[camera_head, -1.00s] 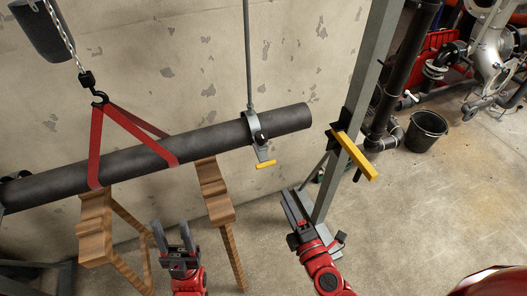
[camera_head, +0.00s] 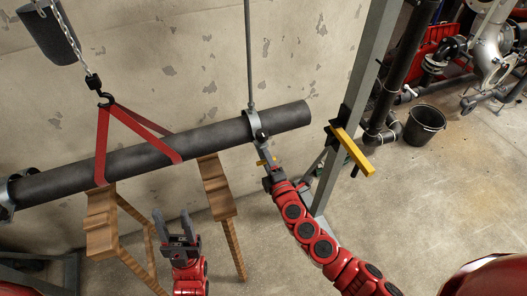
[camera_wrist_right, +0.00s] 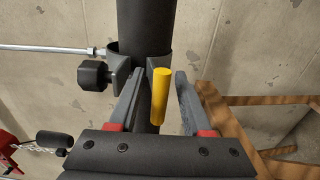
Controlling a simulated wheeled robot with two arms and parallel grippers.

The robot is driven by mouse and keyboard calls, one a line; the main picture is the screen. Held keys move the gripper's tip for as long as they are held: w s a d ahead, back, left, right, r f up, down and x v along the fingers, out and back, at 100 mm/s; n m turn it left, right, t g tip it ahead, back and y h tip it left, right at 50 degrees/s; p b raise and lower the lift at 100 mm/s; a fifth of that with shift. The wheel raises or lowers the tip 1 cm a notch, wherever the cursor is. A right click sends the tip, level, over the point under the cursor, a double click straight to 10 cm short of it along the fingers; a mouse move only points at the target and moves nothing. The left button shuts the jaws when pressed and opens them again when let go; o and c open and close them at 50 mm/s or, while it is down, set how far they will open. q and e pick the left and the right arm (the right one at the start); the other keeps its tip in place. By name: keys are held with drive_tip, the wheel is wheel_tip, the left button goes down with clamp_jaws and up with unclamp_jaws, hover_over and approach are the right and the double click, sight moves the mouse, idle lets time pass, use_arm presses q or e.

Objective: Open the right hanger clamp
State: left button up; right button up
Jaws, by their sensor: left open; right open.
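The right hanger clamp (camera_head: 257,128) is a grey band around the dark pipe (camera_head: 200,141), near its right end, hung from a thin rod. Its yellow handle (camera_wrist_right: 161,95) stands between the two open fingers of my right gripper (camera_wrist_right: 158,85) in the right wrist view. No clear contact shows. The clamp band (camera_wrist_right: 122,62) and a black knob (camera_wrist_right: 93,74) lie just beyond the fingers. In the head view, my right gripper (camera_head: 266,160) covers most of the handle. My left gripper (camera_head: 172,214) is open and empty, below the pipe.
A red sling (camera_head: 101,145) on a chain hook holds the pipe. Wooden stands (camera_head: 216,188) are below it. A grey post (camera_head: 357,95) with a yellow lever (camera_head: 352,150) stands right of the clamp. A black bucket (camera_head: 424,125) is on the floor at right.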

drive_tip(key=shift+w+a, duration=0.1)
drive_tip(key=shift+w, duration=0.3)
drive_tip(key=shift+c, duration=0.3)
clamp_jaws()
drive_tip(key=shift+s+f, duration=0.1)
drive_tip(key=shift+f, duration=0.05)
idle(0.7)
